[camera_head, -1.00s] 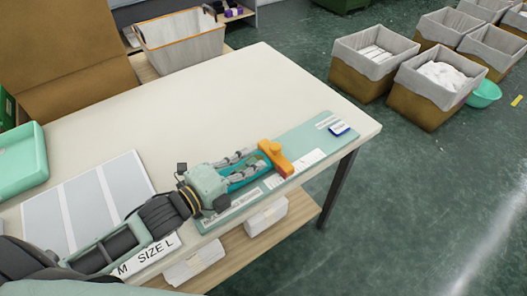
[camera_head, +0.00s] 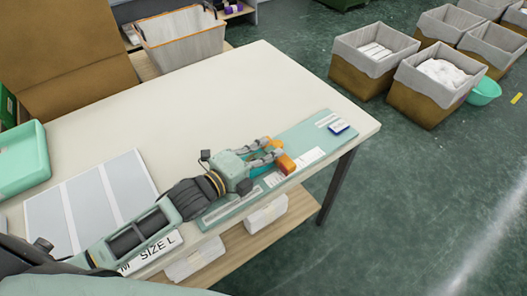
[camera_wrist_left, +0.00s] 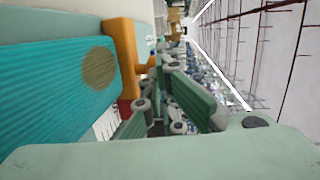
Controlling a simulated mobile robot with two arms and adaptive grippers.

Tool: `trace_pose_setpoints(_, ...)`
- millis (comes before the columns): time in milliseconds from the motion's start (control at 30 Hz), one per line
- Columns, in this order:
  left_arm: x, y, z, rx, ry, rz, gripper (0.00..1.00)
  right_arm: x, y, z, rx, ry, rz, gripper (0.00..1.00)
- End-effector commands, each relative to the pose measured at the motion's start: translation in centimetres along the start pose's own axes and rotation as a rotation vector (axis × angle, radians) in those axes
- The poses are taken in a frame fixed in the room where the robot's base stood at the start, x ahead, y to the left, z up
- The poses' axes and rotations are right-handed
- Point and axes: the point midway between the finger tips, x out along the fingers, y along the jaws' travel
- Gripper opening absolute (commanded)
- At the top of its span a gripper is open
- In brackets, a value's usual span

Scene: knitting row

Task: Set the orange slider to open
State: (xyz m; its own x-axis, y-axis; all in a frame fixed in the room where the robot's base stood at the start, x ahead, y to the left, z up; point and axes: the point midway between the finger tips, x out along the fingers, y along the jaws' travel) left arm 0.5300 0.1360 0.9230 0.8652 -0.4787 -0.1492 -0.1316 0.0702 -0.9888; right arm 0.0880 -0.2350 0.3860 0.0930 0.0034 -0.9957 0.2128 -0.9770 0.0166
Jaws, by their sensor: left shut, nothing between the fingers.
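The orange slider (camera_head: 287,164) sits across the teal board (camera_head: 313,137) on the table's front edge. My left gripper (camera_head: 276,148) is shut and empty, with its fingers over and beside the slider and partly hiding it. In the left wrist view the slider (camera_wrist_left: 123,58) stands upright in the picture beside a ribbed teal strip (camera_wrist_left: 55,85), and my left fingers (camera_wrist_left: 165,105) are just to its right. I cannot tell whether they touch it. The board's lettering is too small to read. My right gripper is not in view.
A white label (camera_head: 308,157) and a small blue-and-white piece (camera_head: 339,127) lie on the board. A grey striped mat (camera_head: 90,200) and a mint tray (camera_head: 20,160) are at the left. The table's middle is clear. Lined bins (camera_head: 410,105) stand on the floor at right.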

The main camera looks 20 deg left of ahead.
Motion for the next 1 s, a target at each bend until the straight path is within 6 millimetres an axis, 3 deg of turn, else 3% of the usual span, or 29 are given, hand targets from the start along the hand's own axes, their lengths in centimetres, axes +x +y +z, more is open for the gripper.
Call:
trace_pose_setpoints(400,9.2,-1.5,-1.4,0.003,0.0,-0.006,0.0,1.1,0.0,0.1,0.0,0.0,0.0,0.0)
trace_pose_setpoints(600,12.6,-2.0,-2.0,0.002,0.0,-0.003,0.0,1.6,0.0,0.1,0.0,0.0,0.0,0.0)
trace_pose_setpoints(1000,13.4,-2.3,-2.2,0.002,0.001,-0.004,0.0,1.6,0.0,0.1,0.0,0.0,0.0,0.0)
